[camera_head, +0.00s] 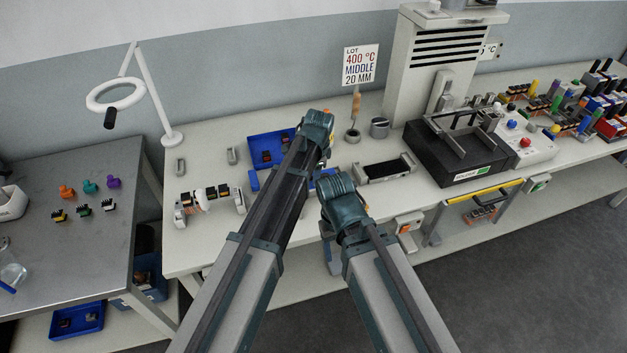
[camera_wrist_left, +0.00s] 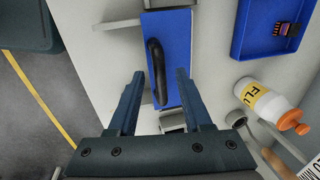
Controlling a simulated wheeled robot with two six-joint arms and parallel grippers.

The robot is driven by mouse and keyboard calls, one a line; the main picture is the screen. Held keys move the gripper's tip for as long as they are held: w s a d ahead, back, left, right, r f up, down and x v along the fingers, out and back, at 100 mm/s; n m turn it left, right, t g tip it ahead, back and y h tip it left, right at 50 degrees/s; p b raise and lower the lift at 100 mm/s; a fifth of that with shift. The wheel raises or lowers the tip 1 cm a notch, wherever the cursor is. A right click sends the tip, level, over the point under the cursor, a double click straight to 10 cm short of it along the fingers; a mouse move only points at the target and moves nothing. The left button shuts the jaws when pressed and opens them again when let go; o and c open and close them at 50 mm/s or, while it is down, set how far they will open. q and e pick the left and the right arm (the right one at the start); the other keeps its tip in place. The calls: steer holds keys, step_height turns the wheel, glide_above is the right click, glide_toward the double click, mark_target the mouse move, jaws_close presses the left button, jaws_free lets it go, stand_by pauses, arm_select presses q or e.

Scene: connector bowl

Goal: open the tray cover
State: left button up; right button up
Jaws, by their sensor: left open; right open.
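The tray cover (camera_wrist_left: 180,30) is a flat blue plate with a black curved handle (camera_wrist_left: 158,70) along its middle, shown in the left wrist view. It lies over a grey holder whose ends stick out. My left gripper (camera_wrist_left: 159,80) is open, with one finger on each side of the handle; contact is not clear. In the head view my arms hide most of this area, and only a small blue part (camera_head: 326,173) shows between them. My right gripper (camera_head: 332,260) is lower in the head view, partly hidden by its wrist, open and away from the cover.
An open blue tray (camera_head: 258,142) with small dark parts stands behind the left arm. A white bottle (camera_wrist_left: 262,98) with an orange cap lies near the cover. A grey holder (camera_head: 385,170) and black machine (camera_head: 450,155) stand to the right.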

arm_select(q)
jaws_close()
stand_by(0.3)
stand_by(1.2)
